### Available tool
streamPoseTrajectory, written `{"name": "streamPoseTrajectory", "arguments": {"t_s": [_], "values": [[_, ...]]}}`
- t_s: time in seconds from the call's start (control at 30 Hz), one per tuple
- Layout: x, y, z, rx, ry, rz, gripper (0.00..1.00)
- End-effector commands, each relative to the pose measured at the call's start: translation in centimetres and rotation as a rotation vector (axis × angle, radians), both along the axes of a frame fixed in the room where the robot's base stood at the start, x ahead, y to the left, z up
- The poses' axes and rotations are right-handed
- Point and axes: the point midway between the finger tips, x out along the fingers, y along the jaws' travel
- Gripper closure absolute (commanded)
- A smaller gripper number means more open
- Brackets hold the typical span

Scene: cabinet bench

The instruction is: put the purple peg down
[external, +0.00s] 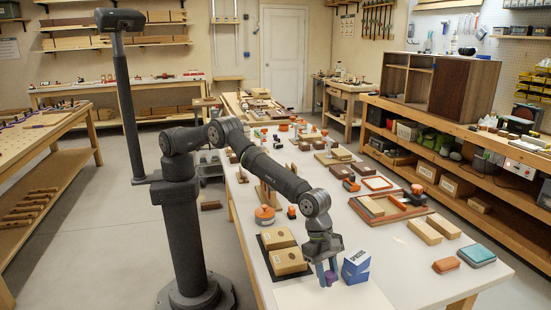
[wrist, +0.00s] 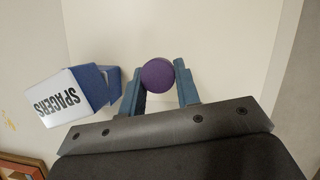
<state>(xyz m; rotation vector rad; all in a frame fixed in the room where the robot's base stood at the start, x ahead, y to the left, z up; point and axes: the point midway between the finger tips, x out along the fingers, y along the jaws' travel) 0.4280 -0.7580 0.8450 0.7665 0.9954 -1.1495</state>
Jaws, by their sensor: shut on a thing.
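The purple peg (wrist: 158,75) shows as a round purple end between the two blue fingers of my gripper (wrist: 160,88) in the wrist view. My gripper is shut on it. In the external view my gripper (external: 328,272) points down near the front of the white table, with the purple peg (external: 330,279) between its fingertips. The peg is over or on a pale sheet (external: 335,298). I cannot tell whether its lower end touches the surface.
A blue and white box marked SPACERS (external: 356,265) stands close to the right of my gripper; it also shows in the wrist view (wrist: 70,95). Tan blocks (external: 285,252) lie on a dark tray to the left. The pale sheet around the peg is otherwise clear.

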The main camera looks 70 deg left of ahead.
Motion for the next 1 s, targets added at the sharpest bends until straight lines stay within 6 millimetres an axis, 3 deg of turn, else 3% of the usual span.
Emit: {"name": "streamPoseTrajectory", "arguments": {"t_s": [0.17, 0.57, 0.6, 0.67, 1.0], "values": [[0.0, 0.0, -2.6, -0.001, 0.0, 0.0, 0.95], [0.0, 0.0, -3.1, -0.002, -0.001, 0.0, 0.95], [0.0, 0.0, -3.0, -0.002, -0.001, 0.0, 0.63], [0.0, 0.0, -3.0, -0.002, -0.001, 0.0, 0.51], [0.0, 0.0, -2.8, -0.002, -0.001, 0.0, 0.49]]}}
